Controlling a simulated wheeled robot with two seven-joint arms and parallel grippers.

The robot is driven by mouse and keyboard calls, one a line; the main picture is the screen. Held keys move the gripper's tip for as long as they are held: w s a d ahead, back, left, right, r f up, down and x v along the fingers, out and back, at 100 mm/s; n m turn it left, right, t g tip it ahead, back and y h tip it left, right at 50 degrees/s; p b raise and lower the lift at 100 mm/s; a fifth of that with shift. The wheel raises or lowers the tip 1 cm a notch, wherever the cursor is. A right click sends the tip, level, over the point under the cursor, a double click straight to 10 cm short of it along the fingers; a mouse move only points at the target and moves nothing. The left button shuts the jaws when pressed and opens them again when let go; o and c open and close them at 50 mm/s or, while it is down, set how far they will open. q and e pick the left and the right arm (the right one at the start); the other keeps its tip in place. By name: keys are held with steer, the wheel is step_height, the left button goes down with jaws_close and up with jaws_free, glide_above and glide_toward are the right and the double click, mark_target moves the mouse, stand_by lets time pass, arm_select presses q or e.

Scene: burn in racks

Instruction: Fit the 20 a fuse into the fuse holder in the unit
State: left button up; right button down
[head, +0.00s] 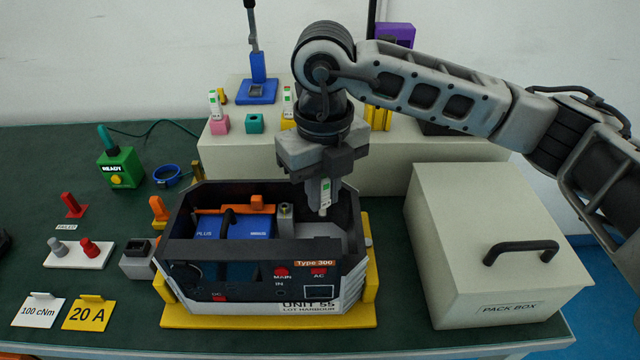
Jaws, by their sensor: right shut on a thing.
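My right gripper (322,178) points down over the right part of the open unit (250,292). It is shut on a slim white fuse (325,197) with a small green mark, held upright. The fuse's lower end is just inside or above the unit's opening; I cannot tell whether it touches anything. Its rating is too small to read. The fuse holder is not clearly visible; a grey post (285,218) stands inside the unit left of the fuse. My left gripper is out of view.
A cream shelf behind carries similar white pieces in pink (219,126) and yellow blocks, and an empty-looking teal block (254,123). The unit sits in a yellow cradle (270,321). A pack box (480,245) stands close on the right.

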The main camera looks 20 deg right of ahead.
mark_target(322, 215)
steer(key=shift+f+b, duration=0.2)
steer(key=shift+b, duration=0.25)
step_height(322, 215, down, 2)
steer(key=shift+f+b, duration=0.15)
steer(key=shift+b, duration=0.9)
step_height(322, 215, down, 2)
steer(key=shift+f+b, duration=0.1)
steer(key=shift+b, duration=0.85)
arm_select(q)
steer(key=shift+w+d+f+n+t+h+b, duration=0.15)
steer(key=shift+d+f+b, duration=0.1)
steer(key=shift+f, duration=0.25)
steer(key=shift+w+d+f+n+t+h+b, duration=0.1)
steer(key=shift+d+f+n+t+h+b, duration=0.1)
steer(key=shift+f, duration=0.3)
arm_select(e)
steer(key=shift+f, duration=0.45)
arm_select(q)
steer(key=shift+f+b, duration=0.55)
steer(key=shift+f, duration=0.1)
